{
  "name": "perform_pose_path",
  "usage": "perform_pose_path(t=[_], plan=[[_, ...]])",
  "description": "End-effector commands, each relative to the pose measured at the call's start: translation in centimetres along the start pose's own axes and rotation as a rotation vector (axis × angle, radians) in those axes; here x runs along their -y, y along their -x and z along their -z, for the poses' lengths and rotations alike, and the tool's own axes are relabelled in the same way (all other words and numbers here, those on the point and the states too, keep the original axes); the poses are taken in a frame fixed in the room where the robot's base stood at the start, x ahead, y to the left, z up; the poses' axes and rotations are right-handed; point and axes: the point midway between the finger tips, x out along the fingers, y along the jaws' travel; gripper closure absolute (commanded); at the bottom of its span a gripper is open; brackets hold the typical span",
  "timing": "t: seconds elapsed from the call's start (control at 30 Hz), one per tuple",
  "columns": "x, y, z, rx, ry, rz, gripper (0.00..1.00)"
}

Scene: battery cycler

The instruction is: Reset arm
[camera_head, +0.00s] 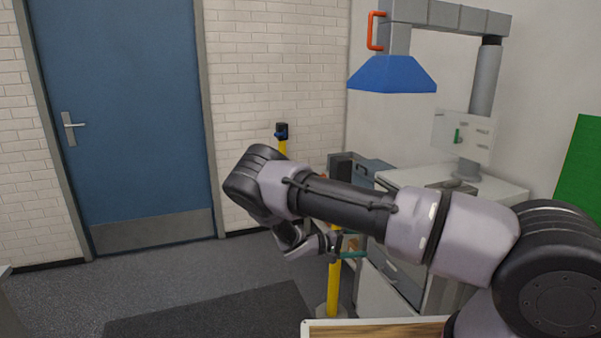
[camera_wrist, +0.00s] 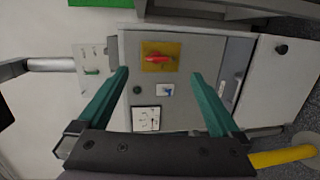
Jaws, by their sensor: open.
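My arm stretches across the head view from the lower right to the middle, bent at the elbow. My gripper (camera_head: 352,254) hangs below the forearm, in front of a yellow post. In the wrist view my gripper (camera_wrist: 160,95) shows two green fingers spread wide apart, with nothing between them. Beyond the fingers is a grey cabinet (camera_wrist: 210,55) with a red rotary switch (camera_wrist: 156,58) on a yellow plate. The fingers appear apart from the cabinet. Part of the cabinet is hidden behind my arm in the head view.
A yellow post (camera_head: 334,290) stands close to my gripper. A wooden-topped surface with a white rim (camera_head: 310,322) lies at the bottom. A blue extraction hood (camera_head: 392,75) hangs above the white counter (camera_head: 505,188). A blue door (camera_head: 125,110) is at left, with open floor before it.

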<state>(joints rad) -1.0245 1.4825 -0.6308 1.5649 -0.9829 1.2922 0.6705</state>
Motion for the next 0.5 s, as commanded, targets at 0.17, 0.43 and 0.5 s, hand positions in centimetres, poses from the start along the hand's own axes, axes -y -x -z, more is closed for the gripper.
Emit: perform_pose_path(t=[0.17,0.43,0.5], plan=[[-2.2,-0.2,-0.5,0.087,-0.020,0.103,0.00],[-7.9,-0.2,-2.2,0.274,-0.077,0.372,0.00],[-9.9,0.0,-2.8,0.322,-0.098,0.465,0.00]])
